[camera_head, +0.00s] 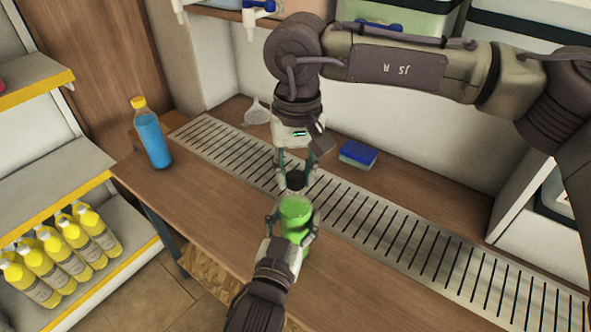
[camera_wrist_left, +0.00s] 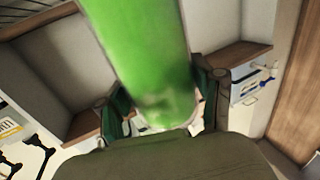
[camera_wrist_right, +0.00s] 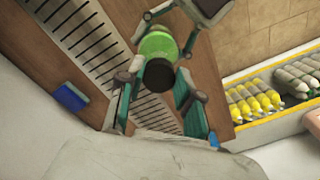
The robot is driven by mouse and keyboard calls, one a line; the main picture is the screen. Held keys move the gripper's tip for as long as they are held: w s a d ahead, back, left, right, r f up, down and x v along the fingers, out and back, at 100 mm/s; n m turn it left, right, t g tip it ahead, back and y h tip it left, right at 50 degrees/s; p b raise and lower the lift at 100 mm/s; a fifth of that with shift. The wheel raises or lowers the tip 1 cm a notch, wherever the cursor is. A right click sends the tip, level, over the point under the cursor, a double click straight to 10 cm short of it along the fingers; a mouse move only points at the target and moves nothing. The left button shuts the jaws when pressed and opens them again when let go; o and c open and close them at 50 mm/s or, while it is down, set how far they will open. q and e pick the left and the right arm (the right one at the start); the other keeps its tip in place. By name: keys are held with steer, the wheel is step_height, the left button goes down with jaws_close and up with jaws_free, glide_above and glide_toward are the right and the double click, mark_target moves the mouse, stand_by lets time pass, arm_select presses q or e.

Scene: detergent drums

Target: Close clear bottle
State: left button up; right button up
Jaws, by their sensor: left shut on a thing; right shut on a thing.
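The clear bottle (camera_head: 296,212), filled with green liquid, is upright above the front of the wooden counter. My left gripper (camera_head: 293,224) is shut around it, and the left wrist view shows its green side (camera_wrist_left: 140,50) large between the fingers. My right gripper (camera_head: 295,178) points down from above and is shut on a black cap (camera_head: 295,182). The cap is at the bottle's top end; in the right wrist view the cap (camera_wrist_right: 159,75) overlaps the green bottle (camera_wrist_right: 158,43). I cannot tell whether cap and neck touch.
A blue bottle with an orange-yellow cap (camera_head: 153,140) stands at the counter's left end. A funnel (camera_head: 257,112) and a blue sponge (camera_head: 357,153) lie behind the slotted metal grate (camera_head: 400,231). Yellow bottles (camera_head: 70,245) fill a shelf at left. The counter's right part is clear.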

steer(key=shift+f, duration=0.6)
